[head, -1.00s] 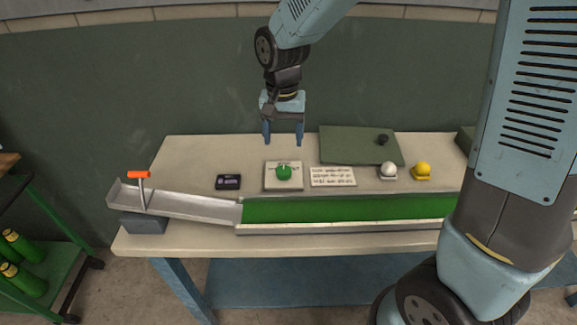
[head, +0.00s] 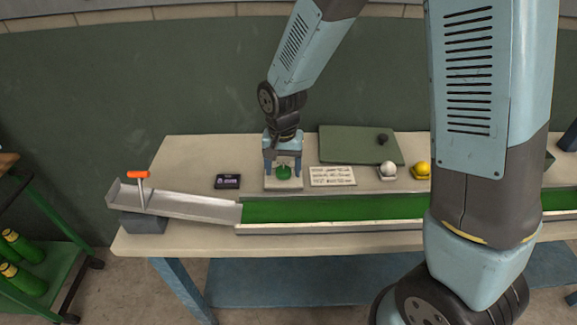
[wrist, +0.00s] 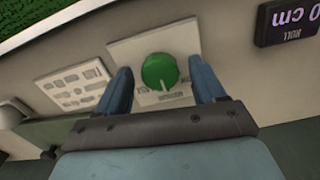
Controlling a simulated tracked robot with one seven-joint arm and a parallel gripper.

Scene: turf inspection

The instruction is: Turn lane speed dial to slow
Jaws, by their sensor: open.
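The green lane speed dial (head: 284,174) sits on a pale square plate (head: 284,186) on the bench. In the wrist view the round dial (wrist: 160,71) shows a white pointer mark on its face, toward the lettering at the plate's lower edge. The lettering is too small and partly covered to read. My gripper (head: 283,172) is open and points down over the dial. Its blue fingers stand on either side of the dial, and a small gap shows on each side in the wrist view.
A black roll display (head: 227,181) lies left of the plate, and a printed card (head: 332,176) lies right. The green lane (head: 330,208) runs in front, with a metal ramp (head: 190,205) and orange-handled lever (head: 139,175). White (head: 388,168) and yellow (head: 421,169) balls sit farther right.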

